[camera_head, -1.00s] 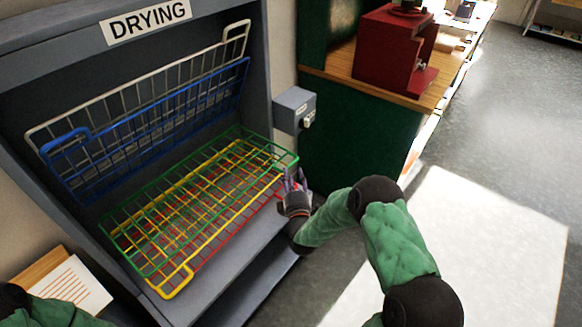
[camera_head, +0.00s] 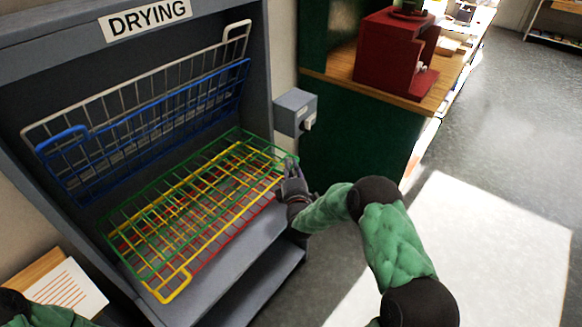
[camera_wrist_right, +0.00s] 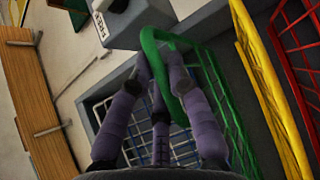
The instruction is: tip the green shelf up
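The green shelf (camera_head: 150,192) is a wire rack lying low and nearly flat in the drying cabinet, above the yellow shelf (camera_head: 187,274) and red shelf (camera_head: 228,237). My right gripper (camera_head: 291,164) is at its right front corner. In the right wrist view, the fingers of my right gripper (camera_wrist_right: 158,62) come close together around the green shelf's looped handle (camera_wrist_right: 178,45), with the green bar between them. Part of that handle is hidden by the fingers in the head view. Of my left arm, only a sleeve shows at the bottom left; its gripper is out of view.
A blue shelf (camera_head: 150,125) and a white shelf (camera_head: 130,90) stand tipped up at the back of the cabinet (camera_head: 262,70). A grey box with a knob (camera_head: 296,108) sits on the cabinet's right side, close above my right gripper. A green counter (camera_head: 350,135) stands to the right.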

